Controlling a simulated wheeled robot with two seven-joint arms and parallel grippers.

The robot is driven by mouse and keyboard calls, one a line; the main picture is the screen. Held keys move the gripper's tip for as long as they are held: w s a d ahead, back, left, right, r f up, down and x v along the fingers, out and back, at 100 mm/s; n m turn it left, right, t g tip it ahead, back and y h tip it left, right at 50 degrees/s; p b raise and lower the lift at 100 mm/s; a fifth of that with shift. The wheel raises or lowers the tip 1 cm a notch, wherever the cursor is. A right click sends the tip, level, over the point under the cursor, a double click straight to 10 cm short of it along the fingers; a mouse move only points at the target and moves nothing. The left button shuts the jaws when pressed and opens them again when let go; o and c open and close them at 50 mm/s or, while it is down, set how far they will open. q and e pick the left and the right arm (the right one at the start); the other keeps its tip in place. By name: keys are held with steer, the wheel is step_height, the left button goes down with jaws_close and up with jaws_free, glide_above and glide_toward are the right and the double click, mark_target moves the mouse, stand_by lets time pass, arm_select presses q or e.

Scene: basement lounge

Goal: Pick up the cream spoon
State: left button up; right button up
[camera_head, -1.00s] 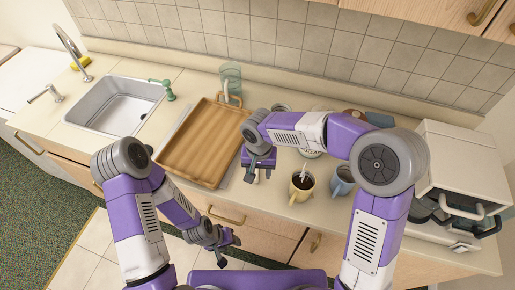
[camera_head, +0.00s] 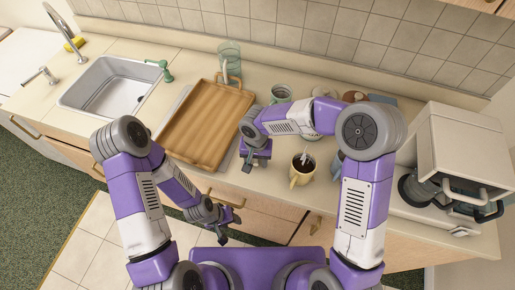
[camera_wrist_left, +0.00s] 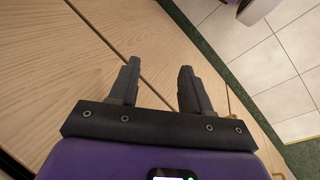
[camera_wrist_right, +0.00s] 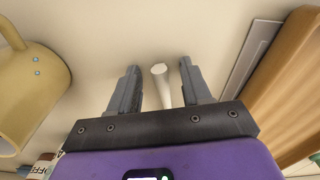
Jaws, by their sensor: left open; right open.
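In the right wrist view a cream stick-like piece, probably the cream spoon's handle (camera_wrist_right: 160,84), lies between the two fingers of my right gripper (camera_wrist_right: 159,67). The fingers are open, with a gap on each side of it. The rest of the spoon is hidden by the gripper. In the head view my right gripper (camera_head: 256,163) is low over the counter's front, between the wooden tray and the yellow mug; I cannot make out the spoon there. My left gripper (camera_head: 231,228) is open and empty, in front of the cabinet fronts, below the counter.
The wooden tray (camera_head: 205,128) is left of my right gripper; the yellow mug (camera_head: 301,172), with a pale stick in it, is right. A green glass (camera_head: 229,60) stands behind the tray. The sink (camera_head: 112,90) is far left; a white appliance (camera_head: 455,150) is right.

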jaws_close()
